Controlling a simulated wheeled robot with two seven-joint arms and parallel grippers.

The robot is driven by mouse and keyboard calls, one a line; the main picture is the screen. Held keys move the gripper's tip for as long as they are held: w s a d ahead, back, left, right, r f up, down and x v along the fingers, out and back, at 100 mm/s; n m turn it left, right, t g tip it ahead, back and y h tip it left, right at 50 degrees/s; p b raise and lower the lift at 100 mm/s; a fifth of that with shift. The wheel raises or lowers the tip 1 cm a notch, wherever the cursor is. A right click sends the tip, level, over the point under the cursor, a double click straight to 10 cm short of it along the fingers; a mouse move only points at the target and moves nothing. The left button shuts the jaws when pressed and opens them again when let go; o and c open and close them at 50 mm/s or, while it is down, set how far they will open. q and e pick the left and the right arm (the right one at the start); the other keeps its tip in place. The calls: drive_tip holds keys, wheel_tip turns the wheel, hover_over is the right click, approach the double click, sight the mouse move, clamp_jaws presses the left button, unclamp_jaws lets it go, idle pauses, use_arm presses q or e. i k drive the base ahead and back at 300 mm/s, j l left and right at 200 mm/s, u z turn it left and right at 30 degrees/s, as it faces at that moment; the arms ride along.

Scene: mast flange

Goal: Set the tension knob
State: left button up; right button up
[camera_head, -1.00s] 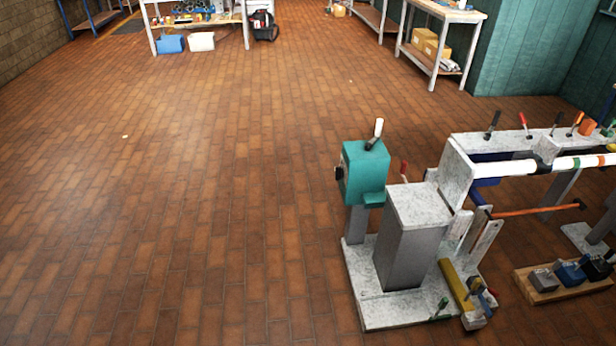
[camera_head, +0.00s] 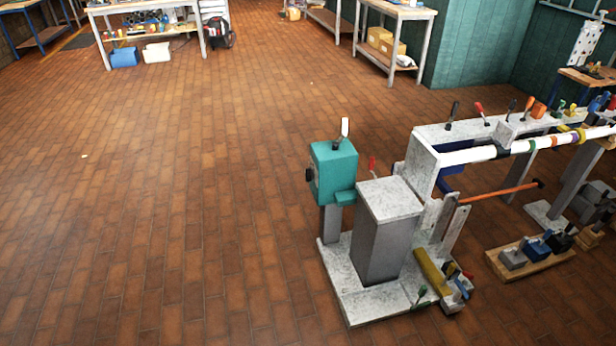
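A machine with a white marbled base (camera_head: 385,305) stands on the floor at the right. At its left end is a teal box (camera_head: 333,167) on a grey post. A small dark knob (camera_head: 309,174) sticks out of the box's left side; I cannot tell whether it is the tension knob. A lever with a white grip (camera_head: 344,128) stands up from the box's top. Any dial or marks on the box are too small to read. Neither of my grippers is in view.
A long white bar (camera_head: 480,153) and a rail with several levers run right from the machine. A wooden board with small blocks (camera_head: 530,262) lies on the floor there. Tables (camera_head: 398,12) stand at the back. The brick floor (camera_head: 150,200) at left and middle is clear.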

sight(309, 172)
drive_tip(key=i+j+z, duration=0.1)
drive_tip(key=i+j, duration=0.15)
drive_tip(key=i+j+z, duration=0.25)
drive_tip(key=i+j, duration=0.2)
drive_tip(key=j, duration=0.25)
drive_tip(key=i+j+z, duration=0.1)
drive_tip(key=j, duration=0.25)
drive_tip(key=i+j+z, duration=0.15)
drive_tip(key=i+j, duration=0.15)
drive_tip(key=i+j+z, duration=0.1)
drive_tip(key=j, duration=0.4)
drive_tip(key=i, duration=0.05)
